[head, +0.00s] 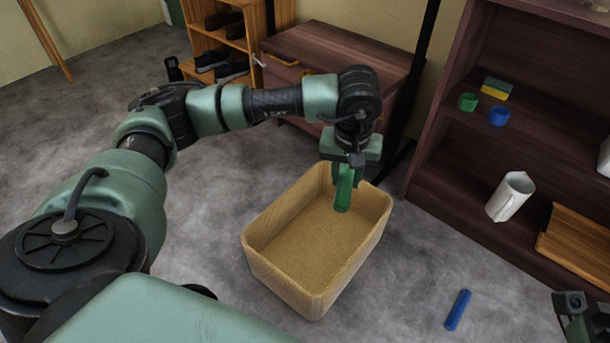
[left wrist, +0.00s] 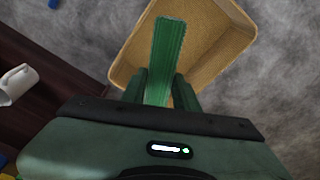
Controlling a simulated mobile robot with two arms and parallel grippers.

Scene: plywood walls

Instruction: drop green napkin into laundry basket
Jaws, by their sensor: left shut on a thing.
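The green napkin (head: 344,190) is a narrow folded strip, held hanging down over the laundry basket. My left gripper (head: 345,168) is shut on it, above the far right part of the basket. In the left wrist view the napkin (left wrist: 166,52) sticks out from between the fingers (left wrist: 160,90), with the basket beneath it. The laundry basket (head: 285,285) is a tan, open-topped box on the floor, and its visible inside is empty. It also shows in the left wrist view (left wrist: 225,72). Part of my right gripper (head: 585,315) shows at the lower right edge; its fingers are not clear.
A blue rolled item (head: 458,310) lies on the floor right of the basket. A dark shelf (head: 455,190) stands at the right with a white pitcher (head: 510,196), a wooden tray (head: 575,240) and small cups. A dark cabinet (head: 340,50) and shoe rack (head: 240,45) stand behind.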

